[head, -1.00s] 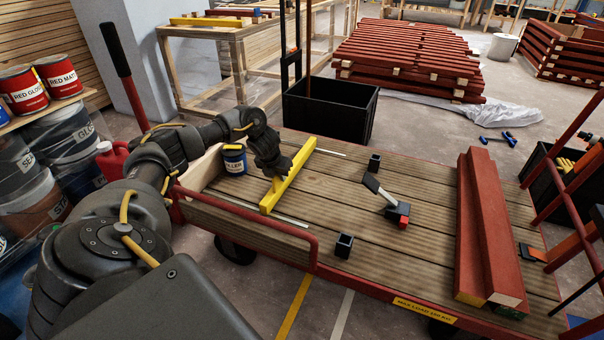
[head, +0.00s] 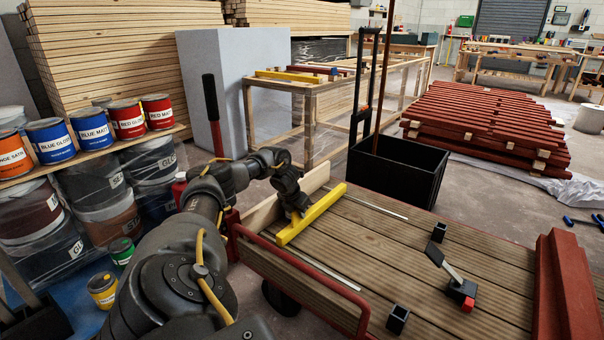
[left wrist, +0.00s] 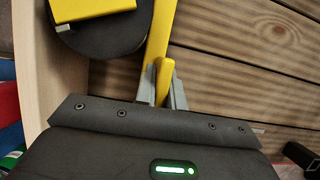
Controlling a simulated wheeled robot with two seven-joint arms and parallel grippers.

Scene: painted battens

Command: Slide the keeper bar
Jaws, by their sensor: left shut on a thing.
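The yellow keeper bar (head: 318,212) lies across the plank deck of the trolley (head: 400,255), close to the pale end board (head: 262,212). My left gripper (head: 298,212) comes down on the near half of the bar. In the left wrist view my left gripper (left wrist: 163,88) is shut on a yellow upright part of the keeper bar (left wrist: 160,38). Thin metal strips (head: 370,207) run along the deck to the right of the bar. My right gripper is not in view.
Two black sockets (head: 439,232) (head: 397,318), a black and red clamp (head: 462,292) and red battens (head: 565,290) are on the deck to the right. A red rail (head: 325,277) edges the near side. A black bin (head: 400,168) stands behind. The middle deck is clear.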

